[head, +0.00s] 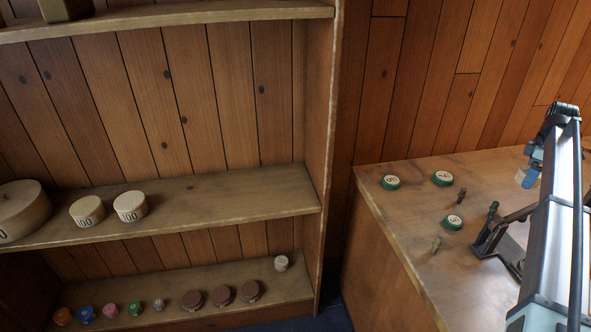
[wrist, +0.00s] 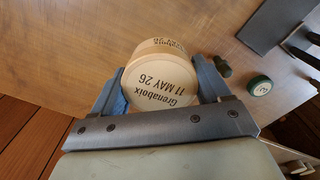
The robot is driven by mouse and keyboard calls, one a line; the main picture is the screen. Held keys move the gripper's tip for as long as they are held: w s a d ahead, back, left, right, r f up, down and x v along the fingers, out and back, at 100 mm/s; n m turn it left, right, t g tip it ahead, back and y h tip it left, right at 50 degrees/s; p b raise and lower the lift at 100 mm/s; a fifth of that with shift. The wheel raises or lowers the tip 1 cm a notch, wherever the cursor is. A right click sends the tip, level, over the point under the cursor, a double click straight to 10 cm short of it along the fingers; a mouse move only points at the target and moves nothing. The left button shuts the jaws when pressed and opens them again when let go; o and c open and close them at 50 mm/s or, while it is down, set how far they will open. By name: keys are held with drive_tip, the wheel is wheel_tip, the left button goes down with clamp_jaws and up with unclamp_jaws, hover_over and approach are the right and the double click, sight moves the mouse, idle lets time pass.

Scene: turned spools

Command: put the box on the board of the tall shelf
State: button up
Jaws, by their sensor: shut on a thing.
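A round pale wooden box (wrist: 158,84) with dark lettering, "Grenaboix 11 MAY 26", sits between the two fingers of my gripper in the wrist view. My gripper (head: 530,172) is shut on it. In the head view it is at the far right, over the wooden table, and only a small pale part of the box (head: 521,175) shows. The tall shelf (head: 317,120) stands at the left, well away from my gripper. Its middle board (head: 220,205) has bare room at the right. Its upper board (head: 200,14) and lower board (head: 215,280) also show.
The middle board carries a large round box (head: 20,212) and two smaller ones marked 100 (head: 87,211). Several small coloured and brown pieces line the lower board. The table (head: 400,205) holds green discs (head: 390,182), small turned pegs (head: 437,244) and a dark metal device (head: 495,240).

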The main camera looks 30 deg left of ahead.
drive_tip(key=s+a+r+n, duration=0.1)
drive_tip(key=s+a+r, duration=0.2)
drive_tip(key=s+a, duration=0.5)
drive_tip(key=s+a+r+n, duration=0.2)
drive_tip(key=s+a+r, duration=0.2)
drive_tip(key=s+a, duration=0.4)
drive_tip(key=s, duration=0.2)
drive_tip(key=shift+s+r, duration=0.2)
drive_tip(key=shift+s, duration=0.1)
drive_tip(key=shift+n, duration=0.8)
drive_tip(key=s+a, duration=0.2)
drive_tip(key=a, duration=0.1)
drive_tip(key=s+a, duration=0.6)
drive_tip(key=a, duration=0.1)
drive_tip(key=shift+r, duration=0.25)
drive_tip(key=s+a+f, duration=0.3)
drive_tip(key=s+a, duration=0.1)
drive_tip(key=a, duration=0.7)
drive_tip(key=s+a+f, duration=0.3)
drive_tip(key=s+a, duration=0.1)
drive_tip(key=a, duration=0.7)
drive_tip(key=s+a+f, duration=0.3)
drive_tip(key=s+a, duration=0.1)
drive_tip(key=a, duration=0.7)
drive_tip(key=m, duration=0.6)
hover_over(294, 196)
wheel_tip(294, 196, down, 5)
drive_tip(key=shift+a+r, duration=0.1)
drive_tip(key=shift+a, duration=0.05)
drive_tip(key=shift+f, duration=5)
